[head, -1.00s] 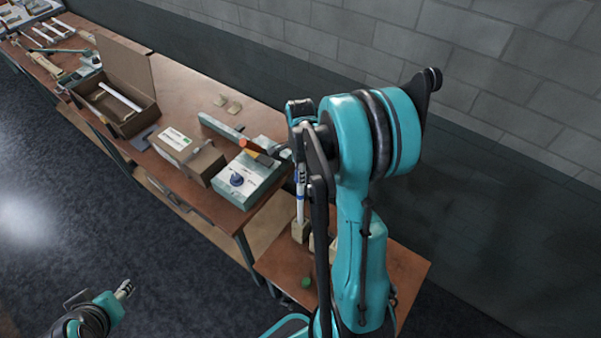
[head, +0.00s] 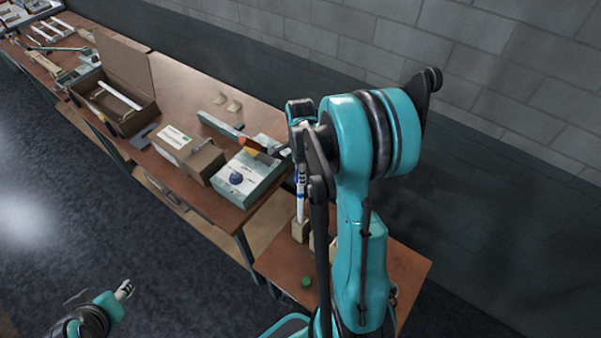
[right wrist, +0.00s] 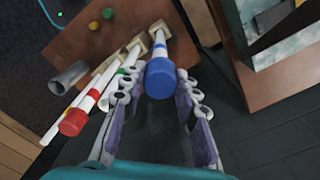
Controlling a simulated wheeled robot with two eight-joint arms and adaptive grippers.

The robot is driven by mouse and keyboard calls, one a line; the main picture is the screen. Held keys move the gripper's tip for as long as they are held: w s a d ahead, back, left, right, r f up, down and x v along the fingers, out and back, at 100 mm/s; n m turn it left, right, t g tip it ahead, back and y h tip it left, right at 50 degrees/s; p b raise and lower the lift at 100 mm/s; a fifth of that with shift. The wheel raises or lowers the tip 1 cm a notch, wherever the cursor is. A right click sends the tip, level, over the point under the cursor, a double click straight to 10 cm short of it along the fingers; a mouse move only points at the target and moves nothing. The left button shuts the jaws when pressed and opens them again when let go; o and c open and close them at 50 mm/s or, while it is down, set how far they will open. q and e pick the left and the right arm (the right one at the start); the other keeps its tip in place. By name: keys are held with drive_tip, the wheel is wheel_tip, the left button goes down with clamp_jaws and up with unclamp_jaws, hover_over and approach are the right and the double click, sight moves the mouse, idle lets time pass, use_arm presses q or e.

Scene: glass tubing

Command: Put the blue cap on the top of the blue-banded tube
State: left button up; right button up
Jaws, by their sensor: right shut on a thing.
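The blue cap (right wrist: 160,82) sits between the fingers of my right gripper (right wrist: 158,92), which is shut on it. The blue-banded tube (right wrist: 159,48) is directly behind the cap in the right wrist view and lines up with it. The cap covers the tube's top end, so I cannot tell whether it is fully seated. In the head view the blue-banded tube (head: 300,205) stands upright in a small block, below my right gripper (head: 301,118). My left gripper (head: 124,290) is low at the left, far from the tube, and its fingers are too small to read.
A red cap (right wrist: 74,122) tops a neighbouring tube, with another tube beside it. A grey hollow cylinder (right wrist: 68,78) is to their left. A green cap (head: 306,282) lies on the small table (head: 275,262). A white-and-teal box (head: 262,183) is on the longer bench.

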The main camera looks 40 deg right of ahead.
drive_tip(key=shift+f+b, duration=0.6)
idle(0.4)
drive_tip(key=o, duration=1.4)
drive_tip(key=shift+r+p, duration=2.75)
drive_tip(key=shift+r, duration=1.3)
